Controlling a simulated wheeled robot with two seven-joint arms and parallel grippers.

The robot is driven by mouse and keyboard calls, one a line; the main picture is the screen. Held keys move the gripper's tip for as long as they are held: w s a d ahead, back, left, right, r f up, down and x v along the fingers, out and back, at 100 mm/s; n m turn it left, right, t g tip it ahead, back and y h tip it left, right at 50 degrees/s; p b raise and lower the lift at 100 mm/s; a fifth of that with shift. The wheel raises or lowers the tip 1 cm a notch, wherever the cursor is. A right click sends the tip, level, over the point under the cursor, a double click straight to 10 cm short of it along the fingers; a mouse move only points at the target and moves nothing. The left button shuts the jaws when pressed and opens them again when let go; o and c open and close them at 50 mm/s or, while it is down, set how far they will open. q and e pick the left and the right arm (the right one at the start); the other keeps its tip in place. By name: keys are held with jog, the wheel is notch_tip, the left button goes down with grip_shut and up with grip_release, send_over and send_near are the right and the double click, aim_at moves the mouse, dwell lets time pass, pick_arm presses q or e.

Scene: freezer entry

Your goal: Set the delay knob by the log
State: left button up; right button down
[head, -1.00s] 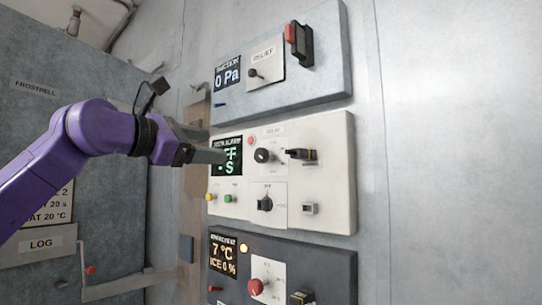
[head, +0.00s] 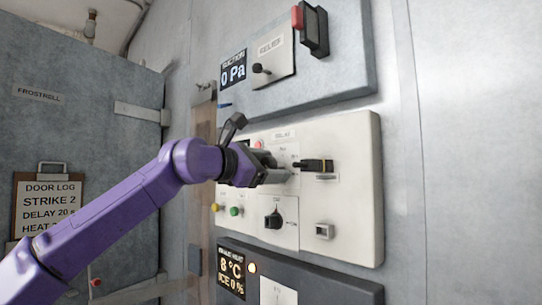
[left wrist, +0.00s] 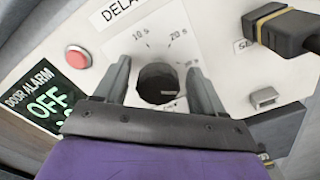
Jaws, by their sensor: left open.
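The delay knob (left wrist: 160,83) is a dark round knob on a white plate under the "DELAY" label, with 10 s and 20 s marks above it. Its pointer setting cannot be made out. In the head view my left gripper (head: 283,172) hides it. In the left wrist view my open left gripper (left wrist: 161,82) has one finger on each side of the knob; I cannot tell whether they touch it. My right gripper is not in view.
The door alarm display (left wrist: 42,100) reads OFF, beside a red button (left wrist: 78,57). A black plug (head: 316,165) sticks out right of the knob. A lower selector knob (head: 273,219) and a small switch (head: 324,231) are below. The wall at right is clear.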

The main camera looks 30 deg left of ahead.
pick_arm(q)
jog(key=shift+w, duration=0.35)
jog(key=shift+s+a+r, duration=0.1)
jog(key=shift+s+a, duration=0.05)
jog(key=shift+s, duration=0.35)
jog(key=shift+c, duration=0.4)
jog(key=c, duration=1)
jog(key=shift+o, duration=0.2)
jog(key=shift+n, duration=0.4)
jog(key=n+b, duration=0.1)
jog(key=n, duration=0.4)
jog(key=shift+n+b, duration=0.4)
jog(key=n+b, duration=0.1)
jog(key=n, duration=0.4)
jog(key=shift+r+n+b, duration=0.1)
jog(key=shift+n+b, duration=0.2)
